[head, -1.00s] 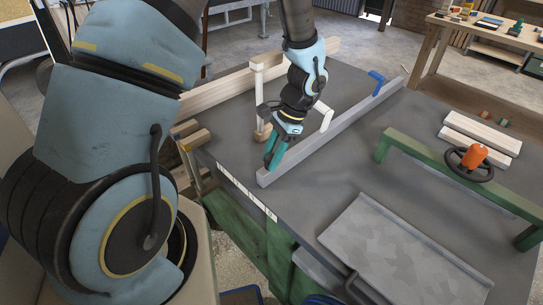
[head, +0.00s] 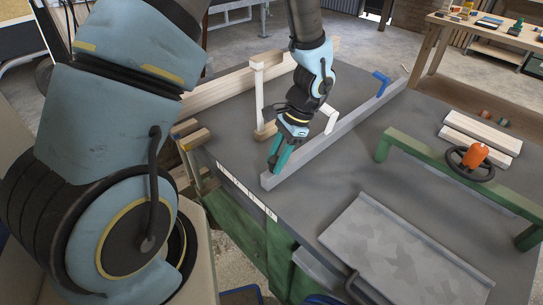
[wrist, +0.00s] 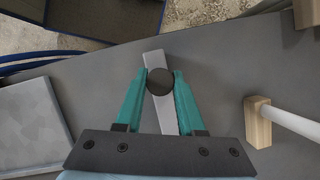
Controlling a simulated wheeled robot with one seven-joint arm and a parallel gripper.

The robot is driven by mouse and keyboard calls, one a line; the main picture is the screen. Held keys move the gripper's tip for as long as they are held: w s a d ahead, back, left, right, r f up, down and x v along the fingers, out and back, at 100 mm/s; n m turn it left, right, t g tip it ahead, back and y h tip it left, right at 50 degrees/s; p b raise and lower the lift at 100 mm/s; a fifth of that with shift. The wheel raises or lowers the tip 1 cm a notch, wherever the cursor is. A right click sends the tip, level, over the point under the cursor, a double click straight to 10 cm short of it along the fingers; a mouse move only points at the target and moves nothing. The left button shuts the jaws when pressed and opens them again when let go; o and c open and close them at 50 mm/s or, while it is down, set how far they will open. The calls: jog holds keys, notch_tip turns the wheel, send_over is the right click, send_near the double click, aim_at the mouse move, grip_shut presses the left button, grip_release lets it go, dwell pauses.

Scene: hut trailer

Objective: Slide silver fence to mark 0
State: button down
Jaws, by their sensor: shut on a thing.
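The silver fence (head: 325,140) is a long grey bar lying diagonally across the dark table top (head: 350,185). Its near end is close to the white marked strip (head: 245,190) on the table's front edge; the strip's numbers are too small to read. My gripper (head: 275,165) is at the fence's near end. In the wrist view, my gripper's teal fingers (wrist: 160,80) are shut on a dark round knob (wrist: 160,83) on top of the fence (wrist: 153,57). The fingers hide part of the fence's near end in the head view.
A white post on a wooden base (head: 258,95) stands left of the fence. A green raised rail (head: 440,175) with an orange-topped handwheel (head: 476,155) lies right. A grey metal plate (head: 400,250) covers the front right. The table between fence and plate is clear.

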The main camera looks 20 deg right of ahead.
jog(key=s+d, duration=0.2)
jog(key=s, duration=0.3)
jog(key=shift+s+d, duration=0.1)
jog(key=shift+d, duration=0.3)
jog(key=c, duration=0.5)
grip_release()
jog(key=shift+r+b, duration=0.15)
jog(key=shift+b, duration=0.15)
jog(key=b+v, duration=0.2)
jog(key=v, duration=0.8)
jog(key=shift+d+r, duration=0.1)
jog(key=shift+r, duration=0.2)
